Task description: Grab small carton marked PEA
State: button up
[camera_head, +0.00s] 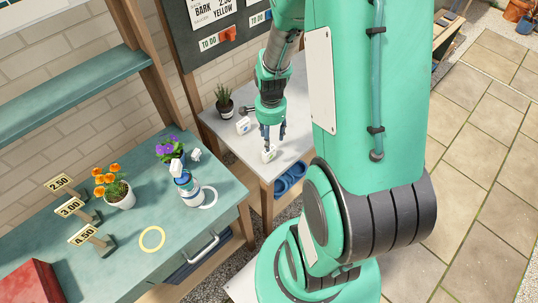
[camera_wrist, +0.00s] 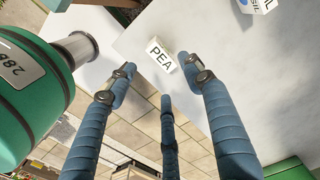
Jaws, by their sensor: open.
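The small white carton marked PEA (camera_wrist: 161,54) lies on the light grey table just past my fingertips in the wrist view, its label readable. In the head view this carton (camera_head: 269,154) shows right under my gripper (camera_head: 272,139), near the table's front edge. My gripper, which also shows in the wrist view (camera_wrist: 159,68), is open, with blue fingers spread and nothing between them. Whether a fingertip touches the carton I cannot tell.
Another small carton (camera_head: 243,126) stands farther back on the grey table (camera_head: 290,125), near a potted plant (camera_head: 225,105). Left is a teal bench (camera_head: 120,255) with orange flowers (camera_head: 115,188), purple flowers (camera_head: 168,150) and price signs (camera_head: 70,207). Blue clogs (camera_head: 290,178) sit below the grey table.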

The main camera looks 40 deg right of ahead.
aim_at(270, 152)
jog(key=shift+f+b, duration=0.35)
jog(key=shift+f, duration=1.6)
jog(key=shift+f, duration=0.1)
jog(key=shift+a+f+b, duration=0.1)
jog(key=shift+f+b, duration=0.75)
jog(key=shift+f, duration=1.7)
jog(key=c, duration=1.2)
